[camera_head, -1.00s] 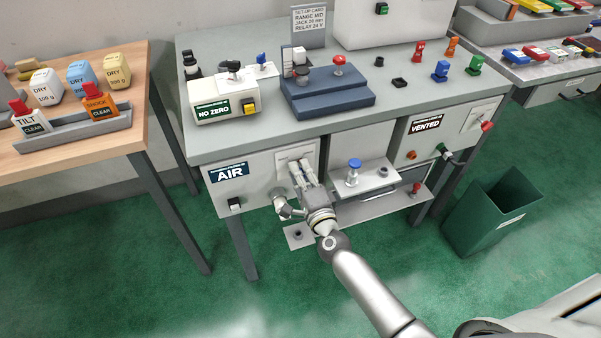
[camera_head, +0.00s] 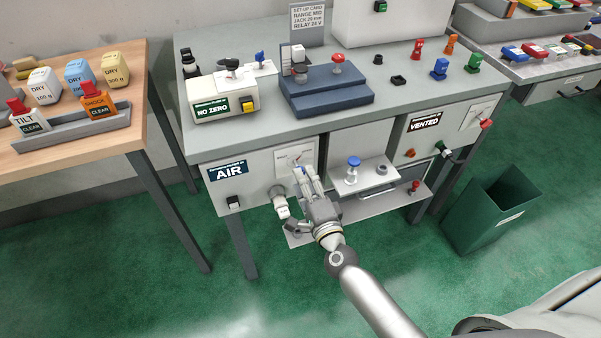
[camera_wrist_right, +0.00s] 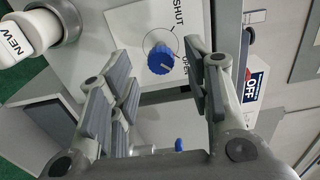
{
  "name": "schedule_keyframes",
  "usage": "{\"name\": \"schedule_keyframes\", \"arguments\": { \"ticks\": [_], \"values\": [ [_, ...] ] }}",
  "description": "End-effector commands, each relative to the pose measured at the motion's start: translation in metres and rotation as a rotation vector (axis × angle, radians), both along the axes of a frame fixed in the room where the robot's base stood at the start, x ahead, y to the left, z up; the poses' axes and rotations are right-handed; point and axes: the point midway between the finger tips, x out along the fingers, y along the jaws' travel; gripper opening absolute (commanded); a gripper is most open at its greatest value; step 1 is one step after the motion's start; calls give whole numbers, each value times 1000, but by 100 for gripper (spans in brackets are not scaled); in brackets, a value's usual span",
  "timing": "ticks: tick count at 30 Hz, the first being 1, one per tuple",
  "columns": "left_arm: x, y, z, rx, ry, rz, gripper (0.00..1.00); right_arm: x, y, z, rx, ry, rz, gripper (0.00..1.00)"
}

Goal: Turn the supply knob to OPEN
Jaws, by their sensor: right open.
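The supply knob (camera_wrist_right: 161,58) is a small blue ribbed knob on a white plate (camera_wrist_right: 135,20), marked SHUT and OPEN, in the right wrist view. Its pale pointer mark is small and faces the OPEN side of the picture. My right gripper (camera_wrist_right: 160,78) is open and empty, with the knob showing between its fingers and apart from them. In the head view, my right gripper (camera_head: 305,180) is in front of the AIR panel (camera_head: 258,178), just below the dial plate (camera_head: 296,156), and partly hides the knob. My left gripper is not in view.
A white cylinder marked NEW (camera_wrist_right: 35,35) sticks out beside the plate. A shelf with a blue-topped plunger (camera_head: 353,168) is right of the gripper. The VENTED panel (camera_head: 425,135) is farther right. A green bin (camera_head: 490,212) stands on the floor.

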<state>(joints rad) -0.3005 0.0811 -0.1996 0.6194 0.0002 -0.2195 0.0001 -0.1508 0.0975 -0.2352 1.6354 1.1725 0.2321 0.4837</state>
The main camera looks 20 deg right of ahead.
Motion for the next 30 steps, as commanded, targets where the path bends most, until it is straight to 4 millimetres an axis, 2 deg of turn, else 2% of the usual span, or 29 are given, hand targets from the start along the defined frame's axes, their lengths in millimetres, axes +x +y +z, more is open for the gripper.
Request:
{"name": "schedule_keyframes", "arguments": {
  "ticks": [1, 6, 12, 18, 30],
  "values": [
    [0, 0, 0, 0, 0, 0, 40, -12, 0, -1, -1, 3, 1, 45],
    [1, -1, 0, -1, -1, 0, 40, -46, -2, -1, -2, 3, 1, 45],
    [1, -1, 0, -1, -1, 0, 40, -72, -2, -1, -1, 2, 1, 45],
    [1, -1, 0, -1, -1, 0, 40, -80, -2, 0, 0, 0, 1, 45],
    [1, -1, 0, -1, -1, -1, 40, -79, -2, 0, 0, 0, 1, 45]
  ]
}}
